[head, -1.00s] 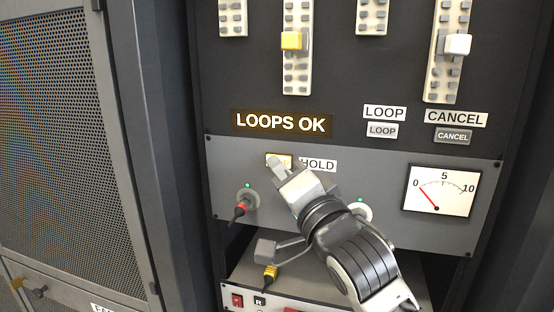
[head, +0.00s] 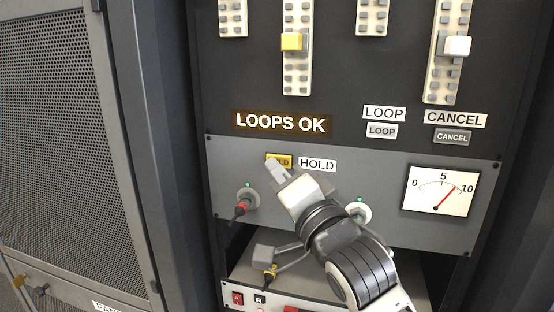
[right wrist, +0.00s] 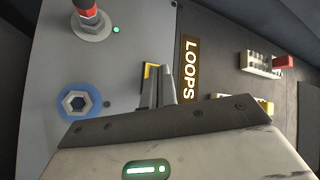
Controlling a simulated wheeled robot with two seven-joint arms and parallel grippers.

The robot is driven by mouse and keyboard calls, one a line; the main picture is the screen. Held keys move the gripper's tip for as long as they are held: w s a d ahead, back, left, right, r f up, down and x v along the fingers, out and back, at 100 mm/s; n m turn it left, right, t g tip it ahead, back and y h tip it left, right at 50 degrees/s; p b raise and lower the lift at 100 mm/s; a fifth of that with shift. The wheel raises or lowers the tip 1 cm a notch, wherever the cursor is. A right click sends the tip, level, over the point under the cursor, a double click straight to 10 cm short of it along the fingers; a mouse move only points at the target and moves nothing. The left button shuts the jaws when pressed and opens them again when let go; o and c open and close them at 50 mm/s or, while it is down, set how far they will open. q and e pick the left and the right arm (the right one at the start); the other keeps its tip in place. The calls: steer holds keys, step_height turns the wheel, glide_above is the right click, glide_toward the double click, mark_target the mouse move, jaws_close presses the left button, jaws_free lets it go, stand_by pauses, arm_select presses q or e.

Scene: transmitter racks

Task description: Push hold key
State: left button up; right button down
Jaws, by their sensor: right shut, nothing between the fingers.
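The hold key (head: 287,161) is a small yellow key on the grey panel, left of the white HOLD label (head: 318,165). My right gripper (head: 274,166) is shut and empty, its fingertips at the key and covering its lower left part. Whether they touch it I cannot tell. In the right wrist view, the shut fingertips (right wrist: 161,78) stand beside the key (right wrist: 149,71), of which only a yellow edge shows. My left gripper is not in view.
A lit LOOPS OK sign (head: 281,122) sits above. A red-collared plug (head: 241,207) is at lower left, close to my gripper.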

steer(key=s, duration=0.2)
steer(key=s+a+p, duration=0.1)
steer(key=s, duration=0.2)
steer(key=shift+s+a, duration=0.35)
steer(key=shift+a, duration=0.05)
